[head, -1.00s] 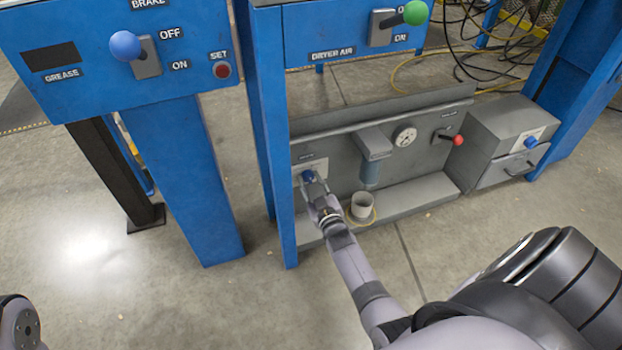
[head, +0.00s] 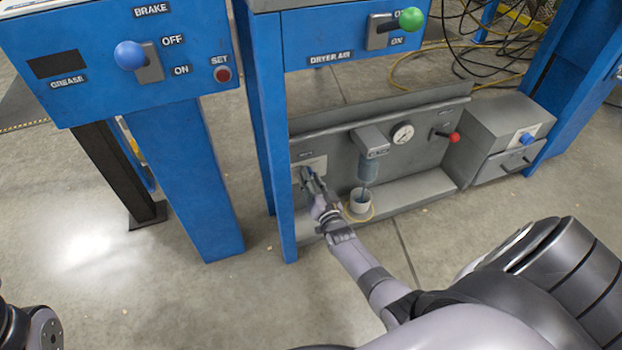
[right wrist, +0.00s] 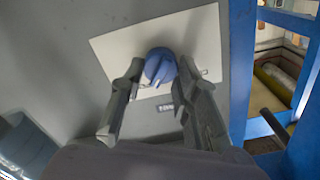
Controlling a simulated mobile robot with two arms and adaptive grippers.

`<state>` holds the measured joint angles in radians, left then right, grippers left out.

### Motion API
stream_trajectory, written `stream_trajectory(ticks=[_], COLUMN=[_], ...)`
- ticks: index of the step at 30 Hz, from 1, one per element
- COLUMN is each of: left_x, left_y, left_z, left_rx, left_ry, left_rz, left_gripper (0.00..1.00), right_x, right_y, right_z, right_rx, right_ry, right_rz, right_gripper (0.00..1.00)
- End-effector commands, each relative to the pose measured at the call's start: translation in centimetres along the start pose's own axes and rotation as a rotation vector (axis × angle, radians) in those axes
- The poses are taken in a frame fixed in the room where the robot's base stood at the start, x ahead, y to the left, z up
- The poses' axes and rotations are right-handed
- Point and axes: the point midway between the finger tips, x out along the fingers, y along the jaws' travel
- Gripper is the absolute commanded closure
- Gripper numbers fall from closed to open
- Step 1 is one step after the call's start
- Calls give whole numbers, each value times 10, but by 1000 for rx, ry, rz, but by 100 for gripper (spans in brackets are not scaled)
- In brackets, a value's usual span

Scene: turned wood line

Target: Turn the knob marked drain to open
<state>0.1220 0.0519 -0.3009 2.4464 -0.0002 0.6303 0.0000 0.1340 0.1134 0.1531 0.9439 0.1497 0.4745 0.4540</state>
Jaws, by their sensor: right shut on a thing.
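The blue knob (right wrist: 160,66) sits on a pale plate (right wrist: 111,46) on the grey panel's left end. In the right wrist view its raised grip stands between the two fingers of my right gripper (right wrist: 160,78). In the head view my right gripper (head: 308,174) reaches the plate and mostly hides this knob. The gripper is shut on the knob. A small dark label (right wrist: 166,107) lies below the knob, too blurred to read. My left gripper is out of view; only part of my left arm shows at lower left.
A filter bowl (head: 368,168) hangs over a small cup (head: 360,208), close right of my right arm. A gauge (head: 403,133), red-tipped lever (head: 454,137) and another blue knob (head: 526,138) lie farther right. A blue post (head: 284,200) stands close left.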

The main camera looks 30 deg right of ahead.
Motion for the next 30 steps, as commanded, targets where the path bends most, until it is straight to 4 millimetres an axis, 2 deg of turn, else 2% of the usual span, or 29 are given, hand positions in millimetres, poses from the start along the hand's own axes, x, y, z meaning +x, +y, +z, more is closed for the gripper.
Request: stream_trajectory(ticks=[9,22,23,30], left_x=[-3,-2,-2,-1], left_y=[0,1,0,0], left_z=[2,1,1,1], left_rx=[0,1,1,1], left_ry=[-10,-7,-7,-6], left_rz=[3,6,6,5], left_gripper=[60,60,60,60], right_x=[0,1,1,0], right_y=[0,0,0,0], right_z=[-1,-1,-1,0], right_rx=[74,82,82,80], right_ry=[1,1,1,1], right_rz=[0,0,0,0], right_gripper=[99,99,69,53])
